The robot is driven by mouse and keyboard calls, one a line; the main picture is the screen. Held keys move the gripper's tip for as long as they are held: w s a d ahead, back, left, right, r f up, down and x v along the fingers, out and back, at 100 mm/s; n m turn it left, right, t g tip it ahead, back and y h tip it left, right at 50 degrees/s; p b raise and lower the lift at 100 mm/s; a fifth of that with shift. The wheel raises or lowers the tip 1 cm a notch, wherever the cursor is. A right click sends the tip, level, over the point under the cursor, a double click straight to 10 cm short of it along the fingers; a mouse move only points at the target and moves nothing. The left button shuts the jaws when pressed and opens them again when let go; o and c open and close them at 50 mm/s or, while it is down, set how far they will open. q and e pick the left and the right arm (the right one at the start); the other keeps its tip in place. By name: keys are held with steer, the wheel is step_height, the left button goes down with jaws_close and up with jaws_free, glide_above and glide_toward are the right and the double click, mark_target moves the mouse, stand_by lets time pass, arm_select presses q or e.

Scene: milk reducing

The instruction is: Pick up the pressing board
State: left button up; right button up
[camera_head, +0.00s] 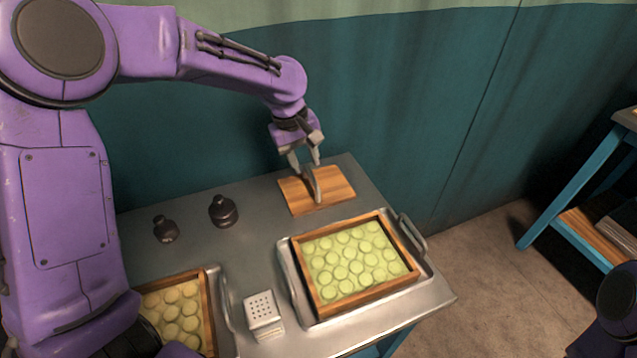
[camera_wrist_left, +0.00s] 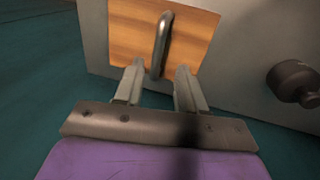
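The pressing board (camera_head: 338,186) is a flat wooden board with a grey metal handle (camera_head: 314,184) standing up from it. It lies at the back of the metal table, near the wall. My left gripper (camera_head: 305,160) is just above the handle, pointing down, with its fingers apart. In the left wrist view the gripper (camera_wrist_left: 159,72) is open and the handle (camera_wrist_left: 162,42) lines up with the gap between the fingertips. I cannot tell whether the fingers touch the handle. The board also shows in this view (camera_wrist_left: 195,40). My right gripper is out of view.
A metal tray (camera_head: 424,268) with a wooden frame of pale green rounds stands in front of the board. A perforated metal box (camera_head: 263,314) and a second tray of yellowish rounds (camera_head: 178,312) are nearer.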

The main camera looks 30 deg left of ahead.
mark_target(311, 176)
arm_select(q)
steer(key=shift+s+d+f, duration=0.1)
steer(key=shift+f, duration=0.3)
steer(key=f, duration=0.1)
steer(key=w+f, duration=0.1)
steer(key=f, duration=0.1)
steer(key=d+f, duration=0.1)
steer(key=shift+w+f, duration=0.2)
steer(key=shift+f, duration=0.65)
steer(key=shift+s, duration=0.1)
steer(key=shift+r, duration=0.1)
steer(key=shift+c, duration=0.3)
jaws_close()
